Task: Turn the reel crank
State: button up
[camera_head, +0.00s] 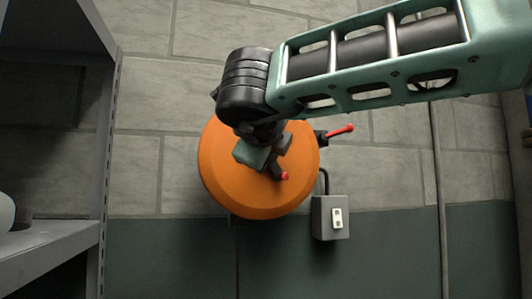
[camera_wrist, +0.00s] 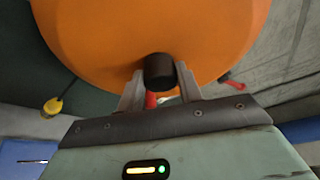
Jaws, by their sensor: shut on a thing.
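The orange round reel (camera_head: 225,175) is mounted on the block wall, and it fills the top of the wrist view (camera_wrist: 150,30). My gripper (camera_head: 272,158) is in front of the reel's face. In the wrist view my gripper (camera_wrist: 159,78) is shut on the black crank knob (camera_wrist: 159,72), one finger on each side. A red part (camera_wrist: 151,99) shows just behind the knob. In the head view a dark piece with a red tip (camera_head: 284,176) shows beside the fingers. The rest of the crank is hidden by my gripper and arm.
A red-handled lever (camera_head: 340,131) sticks out at the reel's right edge. A grey switch box (camera_head: 330,218) is on the wall below right. Grey metal shelving (camera_head: 98,180) stands at left. A yellow-ended part (camera_wrist: 52,106) shows at left in the wrist view.

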dwell(0.4)
jog(key=o, duration=1)
jog(key=shift+s, duration=0.1)
jog(key=s+r, duration=0.1)
jog(key=s, duration=0.4)
jog(key=s+r+b, duration=0.1)
jog(key=s, duration=0.5)
jog(key=s+a+r+b, duration=0.1)
jog(key=s, duration=0.4)
jog(key=shift+s+a+r, duration=0.1)
jog(key=shift+s+r, duration=0.15)
jog(key=shift+s, duration=0.15)
